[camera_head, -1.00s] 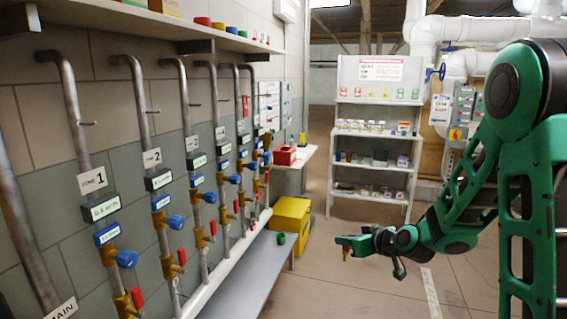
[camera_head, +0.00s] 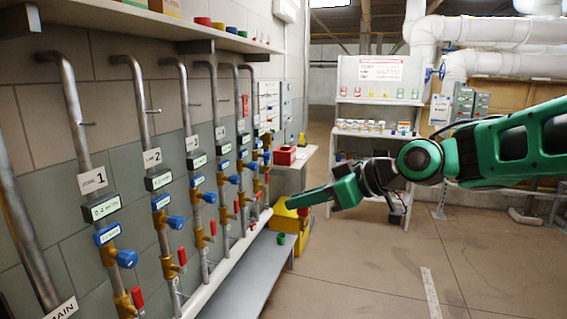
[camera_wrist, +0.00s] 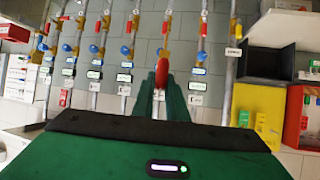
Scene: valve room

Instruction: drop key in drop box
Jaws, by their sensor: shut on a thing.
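My gripper (camera_head: 294,203) reaches left from the arm, in front of the pipe wall and over the floor near the yellow box. In the wrist view its two green fingers (camera_wrist: 161,98) are shut on a small red thing, the key or its tag (camera_wrist: 162,72). A red box (camera_head: 284,156) sits on a ledge behind, apart from the gripper. A yellow box (camera_head: 289,217) stands on the floor, partly hidden by the gripper. No label shows which one is the drop box.
Pipes with blue and red valve handles (camera_head: 126,258) line the left wall. A low grey bench (camera_head: 243,283) runs under them, with a green cup-like thing (camera_head: 281,238) near its far end. A shelf rack (camera_head: 343,110) stands at the back. The floor at the right is clear.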

